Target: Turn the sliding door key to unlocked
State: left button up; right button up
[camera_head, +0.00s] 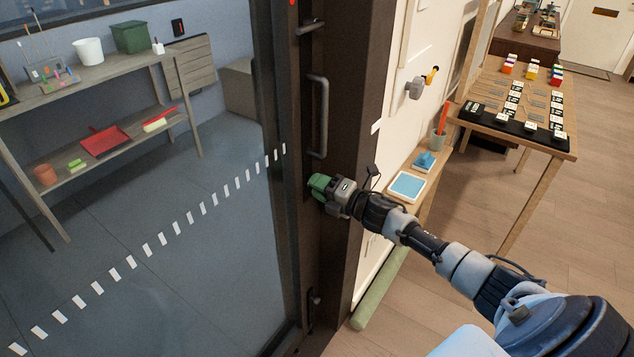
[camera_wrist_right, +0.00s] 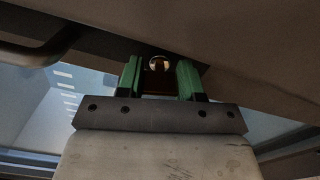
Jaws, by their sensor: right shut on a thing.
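The sliding door (camera_head: 292,215) is glass in a dark frame, with white dashes across the pane. My right gripper (camera_head: 318,184) reaches the dark frame below the vertical door handle (camera_head: 322,118). In the wrist view its two green fingers (camera_wrist_right: 160,76) stand either side of a small dark brassy piece, the key (camera_wrist_right: 156,84), and are shut on it. A round brass lock face (camera_wrist_right: 159,65) shows just beyond the fingertips. The fingers hide the key in the head view, and I cannot tell its turn angle. My left gripper is not in view.
A wooden table (camera_head: 490,85) is farther right. Behind the glass is a shelf unit (camera_head: 110,75). The wooden floor at right is clear.

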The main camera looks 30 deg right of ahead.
jog(key=shift+m+p, duration=0.55)
jog(key=shift+m, duration=0.85)
jog(key=o, duration=0.9)
jog(key=shift+s, duration=0.1)
jog(key=v, duration=1)
jog(key=shift+s+b, duration=0.25)
jog(key=shift+b, duration=0.1)
